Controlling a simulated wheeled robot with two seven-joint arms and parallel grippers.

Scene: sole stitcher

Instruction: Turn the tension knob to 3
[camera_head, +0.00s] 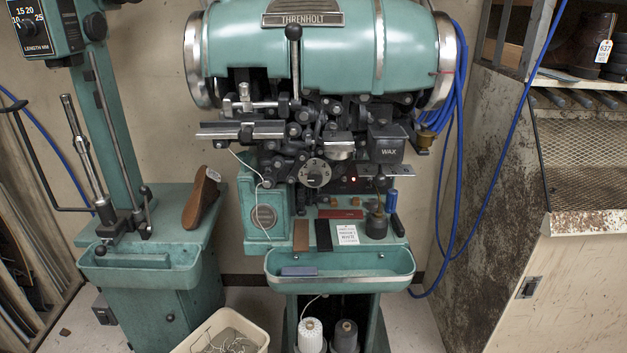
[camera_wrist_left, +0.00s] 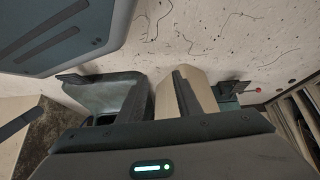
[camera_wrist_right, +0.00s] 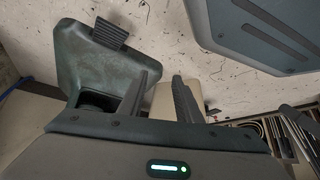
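The tension knob appears to be the small round pale dial (camera_head: 314,172) with dark numerals, on the front of the teal stitcher (camera_head: 320,60). It sits below the dark mechanism, left of the WAX box (camera_head: 386,143). A 3 seems to stand near its top; its setting is too small to read surely. Neither gripper shows in the head view, and nothing touches the dial there. In the right wrist view my right gripper (camera_wrist_right: 160,95) has its two dark fingers apart, with nothing held. In the left wrist view my left gripper (camera_wrist_left: 160,98) also appears open and empty.
A teal tray (camera_head: 340,283) juts out below, holding a grey-blue block. A beige bin (camera_head: 262,335) stands on the floor. Blue hoses hang at right beside a rusty cabinet (camera_head: 480,200).

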